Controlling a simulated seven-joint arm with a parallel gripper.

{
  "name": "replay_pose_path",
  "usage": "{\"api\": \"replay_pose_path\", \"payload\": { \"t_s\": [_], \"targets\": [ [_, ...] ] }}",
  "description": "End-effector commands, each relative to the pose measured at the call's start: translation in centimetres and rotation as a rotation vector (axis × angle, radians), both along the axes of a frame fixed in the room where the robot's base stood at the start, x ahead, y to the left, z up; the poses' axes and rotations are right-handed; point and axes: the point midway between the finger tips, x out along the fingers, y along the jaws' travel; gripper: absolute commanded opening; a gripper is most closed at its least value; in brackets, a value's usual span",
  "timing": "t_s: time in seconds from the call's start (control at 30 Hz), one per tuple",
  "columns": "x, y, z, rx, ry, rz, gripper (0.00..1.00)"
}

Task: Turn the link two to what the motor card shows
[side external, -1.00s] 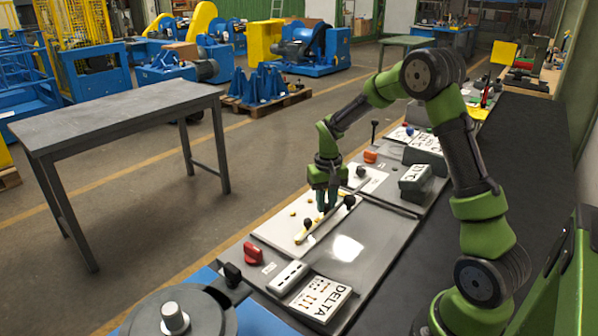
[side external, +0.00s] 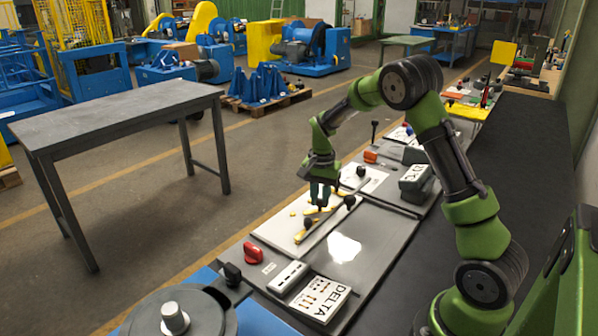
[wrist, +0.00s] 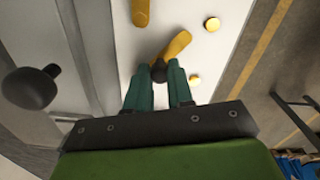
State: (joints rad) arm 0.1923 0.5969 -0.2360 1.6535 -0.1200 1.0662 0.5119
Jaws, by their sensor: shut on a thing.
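My gripper (side external: 319,202) is low over the white board (side external: 275,232). In the wrist view its two green fingers (wrist: 161,92) are shut on a small black knob (wrist: 158,72) at the near end of a yellow link (wrist: 175,46). That link slants up and to the right from the knob. Another yellow link (wrist: 140,12) shows at the top edge, cut off by the frame. In the side view a yellow link with a black knob (side external: 308,222) lies just in front of my gripper. Which link is number two I cannot tell. A white card marked DELTA (side external: 320,298) with small brown marks stands at the front.
Yellow discs (wrist: 195,82) dot the board. A larger black ball knob (wrist: 30,88) stands left of my fingers in the wrist view. A grey block (side external: 416,182) stands behind.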

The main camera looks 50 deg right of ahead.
Motion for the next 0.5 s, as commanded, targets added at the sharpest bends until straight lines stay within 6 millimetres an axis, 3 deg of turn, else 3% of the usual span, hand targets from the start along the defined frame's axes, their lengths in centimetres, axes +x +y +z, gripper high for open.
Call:
{"api": "replay_pose_path", "payload": {
  "t_s": [0.5],
  "targets": [
    [1.3,-1.6,0.1,-0.002,-0.002,-0.491,0.00]
  ]
}}
